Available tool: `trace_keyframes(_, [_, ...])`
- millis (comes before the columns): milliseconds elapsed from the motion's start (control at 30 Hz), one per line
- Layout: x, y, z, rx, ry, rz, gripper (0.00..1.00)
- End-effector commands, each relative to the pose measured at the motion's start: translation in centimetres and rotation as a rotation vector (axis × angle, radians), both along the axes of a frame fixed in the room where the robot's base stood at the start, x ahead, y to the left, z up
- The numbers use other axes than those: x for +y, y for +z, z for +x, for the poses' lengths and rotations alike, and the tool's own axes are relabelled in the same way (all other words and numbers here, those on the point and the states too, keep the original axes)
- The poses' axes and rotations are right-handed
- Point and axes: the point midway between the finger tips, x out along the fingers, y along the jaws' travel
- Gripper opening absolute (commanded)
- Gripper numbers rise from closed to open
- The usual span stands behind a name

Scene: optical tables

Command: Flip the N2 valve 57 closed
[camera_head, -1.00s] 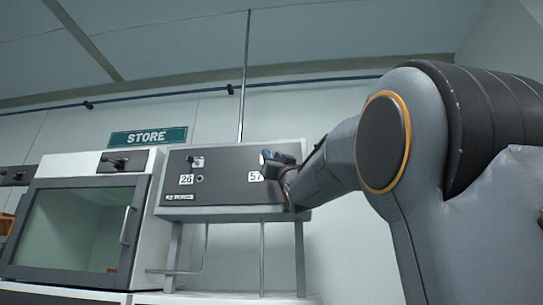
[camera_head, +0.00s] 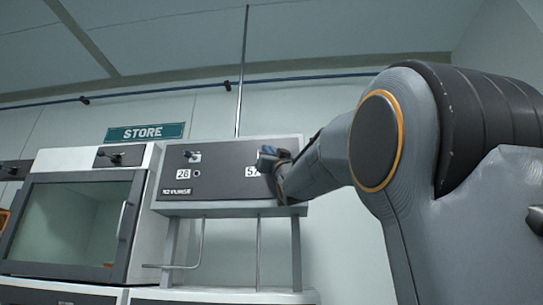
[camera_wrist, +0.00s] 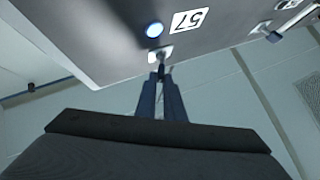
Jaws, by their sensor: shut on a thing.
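The N2 valve 57 (camera_wrist: 160,53) sits on the dark panel beside its white 57 label (camera_wrist: 188,20), which also shows in the head view (camera_head: 252,171). My gripper (camera_wrist: 161,75) is shut on the valve's small dark handle, right at the panel face. In the head view my gripper (camera_head: 271,160) reaches the panel's right end and hides most of valve 57 and part of its label. The fingers cover much of the handle, so its exact angle cannot be told.
A round blue-white light (camera_wrist: 154,30) is beside valve 57. Valve 26 (camera_head: 190,155) is on the same panel, left of 57. A glass-fronted cabinet (camera_head: 75,222) stands to the left under a STORE sign (camera_head: 144,132). A thin vertical pipe (camera_head: 242,70) rises above the panel.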

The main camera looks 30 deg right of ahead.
Motion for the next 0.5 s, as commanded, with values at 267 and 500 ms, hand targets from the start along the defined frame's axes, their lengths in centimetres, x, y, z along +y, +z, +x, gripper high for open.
trace_keyframes(267, [0.9, -0.6, 0.2, -0.002, -0.103, 0.0, 0.0])
trace_keyframes(500, [1.7, -0.5, 0.5, 0.001, -0.228, 0.004, 0.0])
